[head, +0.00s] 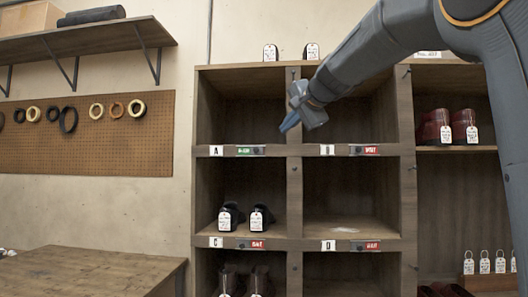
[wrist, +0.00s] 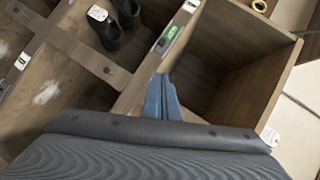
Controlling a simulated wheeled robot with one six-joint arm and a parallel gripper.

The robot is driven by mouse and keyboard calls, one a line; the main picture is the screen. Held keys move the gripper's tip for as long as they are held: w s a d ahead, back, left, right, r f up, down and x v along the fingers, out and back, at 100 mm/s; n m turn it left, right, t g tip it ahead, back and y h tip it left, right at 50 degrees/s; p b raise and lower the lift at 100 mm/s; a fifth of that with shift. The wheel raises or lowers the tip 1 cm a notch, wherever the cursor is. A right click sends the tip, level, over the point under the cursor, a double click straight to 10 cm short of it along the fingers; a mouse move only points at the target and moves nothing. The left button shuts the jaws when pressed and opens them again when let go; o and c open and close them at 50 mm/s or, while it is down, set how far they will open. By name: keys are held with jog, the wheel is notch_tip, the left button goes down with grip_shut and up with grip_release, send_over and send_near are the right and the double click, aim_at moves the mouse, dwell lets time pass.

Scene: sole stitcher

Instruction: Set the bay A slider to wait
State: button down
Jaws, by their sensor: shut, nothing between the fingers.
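The bay A slider (head: 250,151) sits on the shelf edge right of the "A" label (head: 216,151) and shows green; its lettering is too blurred to read. The slider also appears in the wrist view (wrist: 168,38), at the top with its green face. My gripper (head: 289,122) is shut and empty, in front of the upright between the A and B bays, above and to the right of the slider. Its blue fingers (wrist: 161,100) in the wrist view are apart from the slider.
The bay B slider (head: 364,150), bay C slider (head: 251,244) and bay D slider (head: 365,246) show red. Dark shoes (head: 246,217) with white tags stand in the compartment below the A strip. A wooden table (head: 90,275) is at lower left.

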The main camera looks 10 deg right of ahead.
jog(key=shift+w, duration=0.1)
jog(key=p, duration=0.3)
send_near(256, 151)
jog(key=w+d+r, duration=0.1)
jog(key=w+d, duration=0.2)
jog(key=w, duration=0.1)
jog(key=shift+w+a+f+p, duration=0.45)
jog(key=shift+w+a+f, duration=0.5)
jog(key=shift+w+a, duration=0.25)
jog(key=shift+a, duration=0.1)
